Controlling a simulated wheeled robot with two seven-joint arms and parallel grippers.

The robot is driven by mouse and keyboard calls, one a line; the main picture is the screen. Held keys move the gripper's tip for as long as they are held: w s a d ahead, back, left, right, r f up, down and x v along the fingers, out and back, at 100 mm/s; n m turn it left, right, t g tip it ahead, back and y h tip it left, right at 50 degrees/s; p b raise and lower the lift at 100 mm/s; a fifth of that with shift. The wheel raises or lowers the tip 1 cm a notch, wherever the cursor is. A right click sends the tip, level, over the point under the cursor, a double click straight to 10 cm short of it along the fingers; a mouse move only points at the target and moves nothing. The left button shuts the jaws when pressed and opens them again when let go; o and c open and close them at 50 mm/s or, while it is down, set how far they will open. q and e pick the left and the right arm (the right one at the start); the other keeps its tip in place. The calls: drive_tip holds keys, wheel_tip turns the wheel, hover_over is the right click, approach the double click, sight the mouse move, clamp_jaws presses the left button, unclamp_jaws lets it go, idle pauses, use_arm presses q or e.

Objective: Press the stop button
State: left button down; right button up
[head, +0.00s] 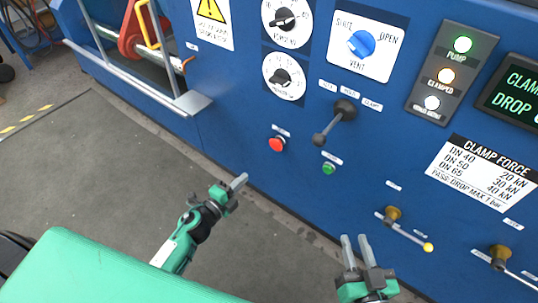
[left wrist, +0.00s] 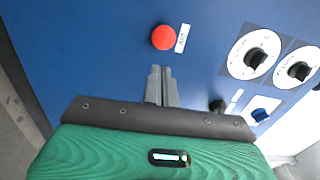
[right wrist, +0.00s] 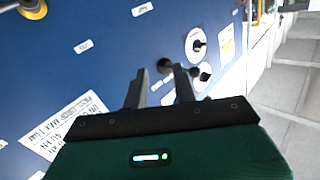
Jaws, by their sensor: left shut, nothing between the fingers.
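The red stop button (head: 277,144) sits on the blue panel under a small white label. It also shows in the left wrist view (left wrist: 163,37), just beyond the fingertips. My left gripper (head: 239,182) is shut and empty, apart from the panel, below and to the left of the red button in the head view. In the left wrist view its fingers (left wrist: 161,70) lie together. My right gripper (head: 355,238) is open and empty, in front of the lower panel. Its two fingers (right wrist: 160,75) stand apart in the right wrist view.
A green button (head: 328,168) is right of the red one. A black lever (head: 335,120) protrudes above them. A yellow-tipped valve handle (head: 405,230) protrudes near my right gripper. A metal ledge (head: 192,103) sticks out at left. The floor (head: 100,165) is clear.

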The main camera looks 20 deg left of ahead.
sight(275, 146)
use_arm(q)
drive_tip(key=shift+w+r, duration=0.1)
drive_tip(key=shift+r, duration=0.25)
use_arm(e)
drive_tip(key=shift+r, duration=0.5)
use_arm(q)
drive_tip(key=shift+w+d, duration=0.1)
